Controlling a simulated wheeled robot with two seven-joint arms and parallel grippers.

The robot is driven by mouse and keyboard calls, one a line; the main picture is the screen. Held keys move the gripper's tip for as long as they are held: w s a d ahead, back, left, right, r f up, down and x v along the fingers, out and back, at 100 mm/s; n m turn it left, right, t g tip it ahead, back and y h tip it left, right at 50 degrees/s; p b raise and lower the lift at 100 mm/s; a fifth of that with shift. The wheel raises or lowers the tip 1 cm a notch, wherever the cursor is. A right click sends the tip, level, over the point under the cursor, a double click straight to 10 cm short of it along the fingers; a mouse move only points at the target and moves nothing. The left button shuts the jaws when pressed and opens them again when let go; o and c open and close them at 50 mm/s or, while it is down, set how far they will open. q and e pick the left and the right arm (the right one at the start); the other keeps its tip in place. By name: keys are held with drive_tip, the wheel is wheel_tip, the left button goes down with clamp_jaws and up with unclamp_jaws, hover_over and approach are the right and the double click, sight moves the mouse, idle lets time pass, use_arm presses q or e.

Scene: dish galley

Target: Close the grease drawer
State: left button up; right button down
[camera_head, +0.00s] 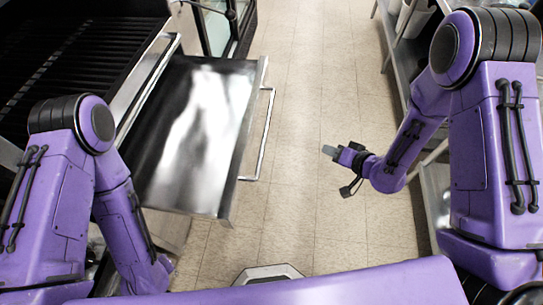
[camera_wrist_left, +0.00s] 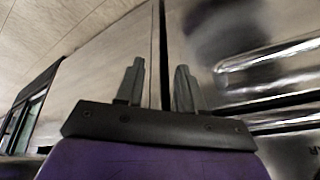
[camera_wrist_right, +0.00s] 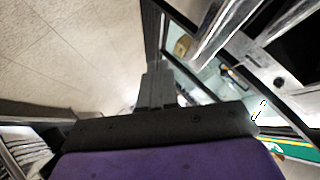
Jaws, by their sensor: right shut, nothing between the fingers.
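The grease drawer (camera_head: 190,135) is a shiny steel tray, pulled well out from under the grill on the left of the head view. Its front panel (camera_head: 243,140) faces right and carries a long bar handle (camera_head: 265,134). My right gripper (camera_head: 331,151) is shut and empty over the aisle, to the right of the handle and apart from it. Its closed fingers also show in the right wrist view (camera_wrist_right: 157,88). My left gripper is hidden in the head view. In the left wrist view my left gripper (camera_wrist_left: 158,88) is open and empty, facing metal surfaces.
The black grill grate (camera_head: 70,60) fills the upper left. A glass-fronted unit (camera_head: 218,28) stands beyond the drawer. Metal shelving (camera_head: 403,55) lines the right side. The tiled floor (camera_head: 310,80) between them is clear.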

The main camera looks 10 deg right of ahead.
drive_tip(key=s+a+r+g+y, duration=0.4)
drive_tip(key=a+g+y, duration=0.1)
drive_tip(key=g+y, duration=0.2)
drive_tip(key=p+x, duration=0.3)
drive_tip(key=x, duration=1)
drive_tip(key=shift+w+a+r, duration=0.2)
drive_tip(key=shift+w+a, duration=0.15)
drive_tip(key=shift+a, duration=0.1)
drive_tip(key=shift+a, duration=0.15)
